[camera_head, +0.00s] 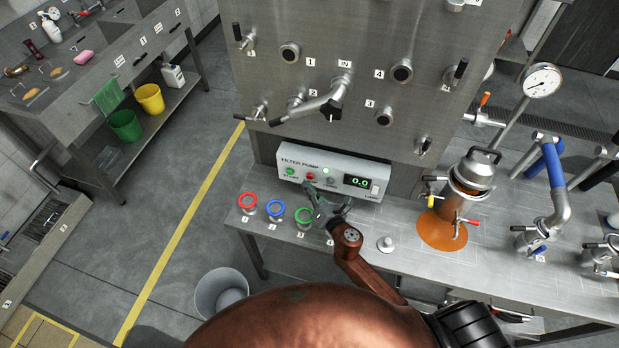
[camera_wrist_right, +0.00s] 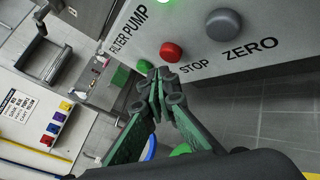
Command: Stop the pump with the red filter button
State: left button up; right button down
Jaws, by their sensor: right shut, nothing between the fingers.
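The filter pump box (camera_head: 345,160) is a white unit with a lit green display reading 0.0 at the back of the steel bench. Its red button (camera_head: 310,177) shows beside the green start button (camera_head: 290,172). In the right wrist view the red button (camera_wrist_right: 171,52) is beside the STOP label, with a grey ZERO button (camera_wrist_right: 223,24) further right. My right gripper (camera_wrist_right: 159,76) is shut and empty, its green fingertips close to the red button; I cannot tell whether they touch. It also shows in front of the box in the head view (camera_head: 311,187). My left gripper is out of view.
Red (camera_head: 248,202), blue (camera_head: 276,210) and green (camera_head: 304,217) ringed cups stand at the bench's left front. A steel vessel (camera_head: 473,173) stands in an orange puddle (camera_head: 441,231) to the right. Valves and pipes fill the panel (camera_head: 355,30) behind.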

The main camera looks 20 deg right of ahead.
jog(key=shift+w+d, duration=0.15)
jog(key=shift+w, duration=0.05)
jog(key=shift+w+d, duration=0.1)
jog(key=shift+w, duration=0.1)
jog(key=shift+w+d, duration=0.3)
jog(key=shift+w, duration=0.05)
dwell(1.1)
jog(key=shift+s+a, duration=0.5)
jog(key=shift+s, duration=0.25)
jog(key=shift+s+a, duration=0.75)
jog(key=shift+s, duration=0.3)
jog(key=shift+s+a, duration=0.7)
jog(key=shift+s, duration=0.3)
jog(key=shift+d, duration=0.1)
